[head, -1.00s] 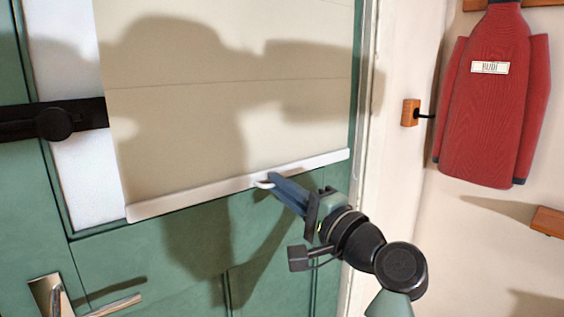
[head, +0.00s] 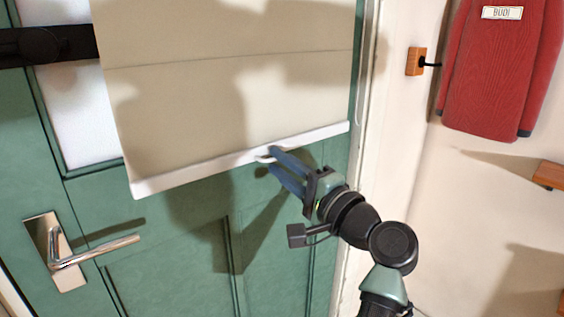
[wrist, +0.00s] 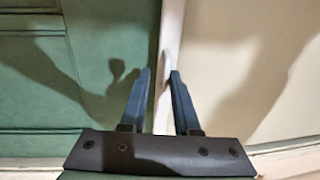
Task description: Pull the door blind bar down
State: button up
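The white door blind bar (head: 200,173) runs along the bottom of the beige blind (head: 220,95), slanting up to the right. Its left end hangs below the glass's lower edge. In the wrist view the bar (wrist: 171,25) runs nearly upright. A small white pull loop (head: 265,156) sticks out from the bar. My gripper (head: 271,160) is open at the bar, fingers apart, with its tips by the loop. In the wrist view my gripper (wrist: 161,72) has the bar's edge and loop between or just beyond its tips; contact cannot be told.
The green door (head: 150,240) has a metal lever handle (head: 95,252) at lower left and a dark latch (head: 45,45) across the glass. On the right wall hang a red coat (head: 495,75) and wooden pegs (head: 416,62).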

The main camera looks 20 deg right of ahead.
jog(key=shift+o, duration=0.3)
jog(key=shift+s+d+r, duration=0.1)
jog(key=shift+r, duration=0.05)
jog(key=v, duration=1.2)
jog(key=shift+s, duration=0.3)
